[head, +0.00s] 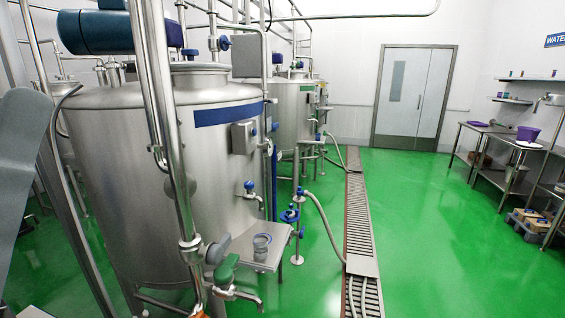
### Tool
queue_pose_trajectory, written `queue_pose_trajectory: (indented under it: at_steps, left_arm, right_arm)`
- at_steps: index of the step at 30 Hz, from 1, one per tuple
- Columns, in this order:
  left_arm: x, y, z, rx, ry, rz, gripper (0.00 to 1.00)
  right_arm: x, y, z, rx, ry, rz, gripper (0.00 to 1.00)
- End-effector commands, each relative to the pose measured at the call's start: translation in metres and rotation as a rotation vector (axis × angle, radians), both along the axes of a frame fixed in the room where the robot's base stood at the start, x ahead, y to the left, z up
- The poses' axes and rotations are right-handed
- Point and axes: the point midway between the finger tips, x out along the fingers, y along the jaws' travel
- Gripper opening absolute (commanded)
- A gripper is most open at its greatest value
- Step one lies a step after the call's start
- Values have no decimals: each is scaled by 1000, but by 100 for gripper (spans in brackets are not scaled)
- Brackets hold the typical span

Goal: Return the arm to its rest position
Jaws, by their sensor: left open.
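My left arm and gripper (28,150) show as a large grey shape close to the camera at the left edge of the head view. The gripper is open, and I see nothing held in it. The separate fingertips are hard to make out. My right gripper is not in view.
A small steel shelf (240,262) on the tank's front holds a grey cup (262,246). A drain grate (358,225) crosses the clear green floor (420,230). Steel tables (500,138) line the right wall.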

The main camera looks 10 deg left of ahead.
Motion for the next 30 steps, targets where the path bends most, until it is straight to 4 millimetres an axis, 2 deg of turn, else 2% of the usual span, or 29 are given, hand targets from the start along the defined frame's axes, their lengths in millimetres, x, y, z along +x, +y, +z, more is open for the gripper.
queue_pose_trajectory:
  at_steps: [2,3,4,11,21,24,27,30]
  left_arm:
    - [32,6,-24,107,169,181,46]
    - [34,5,-11,154,176,234,46]
    - [34,4,12,147,172,225,46]
    - [34,4,103,144,172,218,46]
    - [34,4,269,144,172,216,46]
    - [35,4,312,144,172,215,46]
    - [35,4,342,144,172,215,46]
    - [35,4,356,144,172,215,46]
  right_arm:
    - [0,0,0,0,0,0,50]
    - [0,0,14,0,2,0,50]
    - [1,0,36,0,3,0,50]
    - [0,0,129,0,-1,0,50]
    - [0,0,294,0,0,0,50]
    - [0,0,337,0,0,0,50]
    - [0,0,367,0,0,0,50]
    - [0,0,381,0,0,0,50]
